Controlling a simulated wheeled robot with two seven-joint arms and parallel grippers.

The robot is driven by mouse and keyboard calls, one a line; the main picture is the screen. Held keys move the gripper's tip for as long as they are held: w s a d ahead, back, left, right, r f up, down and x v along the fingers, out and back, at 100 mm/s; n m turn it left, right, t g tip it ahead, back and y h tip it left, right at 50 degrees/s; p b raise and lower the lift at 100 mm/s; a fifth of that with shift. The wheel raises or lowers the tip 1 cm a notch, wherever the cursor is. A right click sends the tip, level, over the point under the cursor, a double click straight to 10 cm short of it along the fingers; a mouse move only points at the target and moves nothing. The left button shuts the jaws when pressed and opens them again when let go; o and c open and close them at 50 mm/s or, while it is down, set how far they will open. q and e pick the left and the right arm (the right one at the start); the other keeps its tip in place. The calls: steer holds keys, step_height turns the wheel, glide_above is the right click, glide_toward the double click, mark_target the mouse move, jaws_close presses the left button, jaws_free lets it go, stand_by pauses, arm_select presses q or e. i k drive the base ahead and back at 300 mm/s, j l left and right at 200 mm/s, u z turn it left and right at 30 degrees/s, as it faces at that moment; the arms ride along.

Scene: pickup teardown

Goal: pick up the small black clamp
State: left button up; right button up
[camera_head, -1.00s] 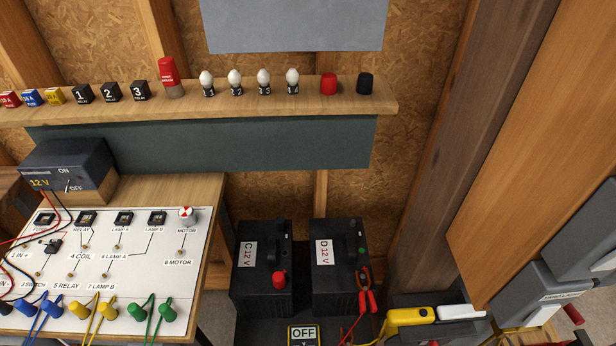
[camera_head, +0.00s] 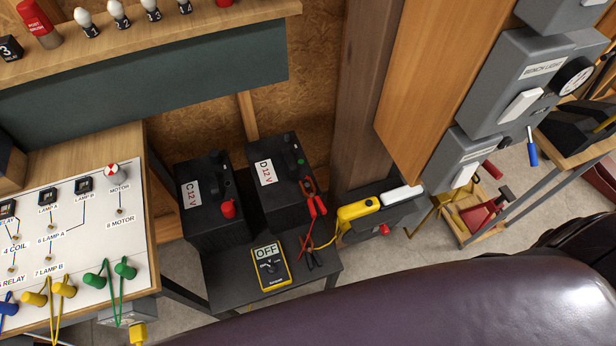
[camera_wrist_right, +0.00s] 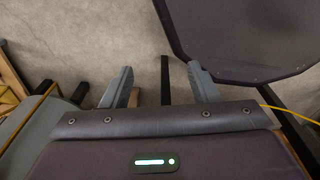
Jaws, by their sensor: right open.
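The small black clamp (camera_head: 312,260) appears to lie on the dark low stand (camera_head: 225,282) just right of the yellow multimeter. It is small and dark against the surface, so its exact outline is hard to tell. A red clamp (camera_head: 315,198) sits at the right side of battery D. My right gripper (camera_wrist_right: 160,85) shows in the right wrist view with its two grey fingers spread wide, empty, above the concrete floor. The clamp is not in the wrist view. My left gripper is in neither view.
Battery C (camera_head: 208,205) and battery D (camera_head: 278,180) stand behind the multimeter (camera_head: 270,268). A yellow-handled device (camera_head: 357,212) is right of the clamp, beside a wooden post. The white test board (camera_head: 80,240) is at left. My dark purple arm fills the lower right.

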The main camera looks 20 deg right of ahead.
mark_target(309, 252)
steer(key=k+l, duration=0.65)
steer(key=k, duration=0.15)
steer(key=i+l, duration=0.2)
steer(key=i, duration=0.3)
steer(key=u, duration=0.05)
